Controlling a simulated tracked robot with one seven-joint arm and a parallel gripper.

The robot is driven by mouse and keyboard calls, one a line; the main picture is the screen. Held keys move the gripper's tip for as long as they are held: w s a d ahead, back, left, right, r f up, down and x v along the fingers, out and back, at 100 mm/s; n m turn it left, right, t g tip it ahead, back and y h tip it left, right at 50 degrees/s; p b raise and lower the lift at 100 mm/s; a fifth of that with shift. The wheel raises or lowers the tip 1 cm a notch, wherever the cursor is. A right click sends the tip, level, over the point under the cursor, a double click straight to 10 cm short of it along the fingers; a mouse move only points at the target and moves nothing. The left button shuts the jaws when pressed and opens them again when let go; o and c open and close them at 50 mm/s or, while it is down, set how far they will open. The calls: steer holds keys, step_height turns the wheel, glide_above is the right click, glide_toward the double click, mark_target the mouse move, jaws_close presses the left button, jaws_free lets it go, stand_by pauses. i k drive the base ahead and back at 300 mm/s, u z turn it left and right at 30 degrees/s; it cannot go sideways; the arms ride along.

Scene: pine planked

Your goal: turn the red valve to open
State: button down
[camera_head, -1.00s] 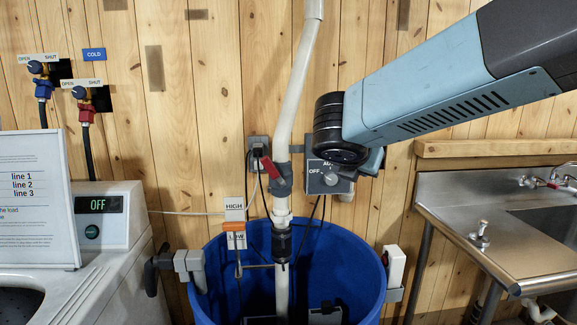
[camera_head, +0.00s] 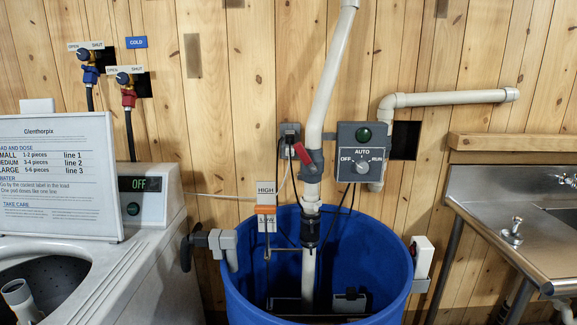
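Two things with red parts show. On the wall at the upper left, a red-bodied tap (camera_head: 129,97) with a dark blue knob (camera_head: 123,78) sits under a white label reading OPEN on the left and SHUT on the right. A black hose hangs from it. The knob's setting is too small to tell. On the white upright pipe, a grey valve (camera_head: 315,163) carries a red lever (camera_head: 303,152), which slants from upper left to lower right, across the pipe's line at its lower end. My gripper is out of view.
A blue-bodied tap (camera_head: 90,74) is beside the red one, under its own OPEN/SHUT label. A washing machine (camera_head: 150,240) and a sign (camera_head: 60,215) stand below. A blue barrel (camera_head: 240,300) surrounds the pipe. A grey switch box (camera_head: 375,140) and steel sink (camera_head: 490,220) are to the right.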

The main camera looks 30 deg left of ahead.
mark_target(301, 150)
steer(key=k, duration=1.05)
steer(key=u, duration=0.65)
steer(key=i, duration=1.3)
steer(key=u, duration=0.2)
